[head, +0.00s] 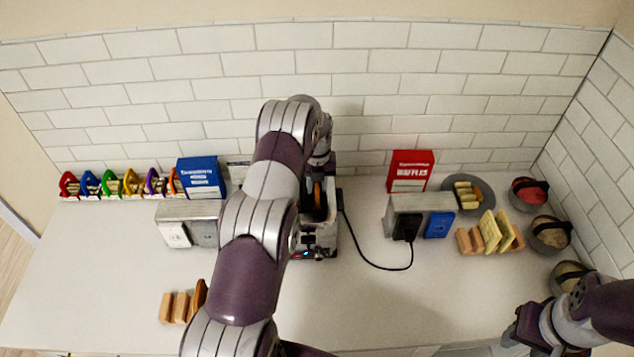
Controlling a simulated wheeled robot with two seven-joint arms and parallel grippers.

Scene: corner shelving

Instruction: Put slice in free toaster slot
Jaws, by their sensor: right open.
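A grey-and-black toaster (326,240) stands mid-counter with a lit front panel, partly covered by my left arm. A brown-orange slice (319,201) shows upright at the toaster's top; I cannot tell whether it is in a slot or held. My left gripper (318,178) is over the toaster's back, its fingers mostly hidden, so its opening does not show. Another brown slice (200,294) stands in a wooden rack (166,308) at the front left. My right gripper (522,328) is open at the lower right, away from the toaster.
A wooden rack with pale slices (489,230) stands right, near a grey plate (453,187) and several bowls (549,234). A red box (410,170) and blue box (202,177) stand at the back. A black cord (372,264) crosses the counter. The front middle is clear.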

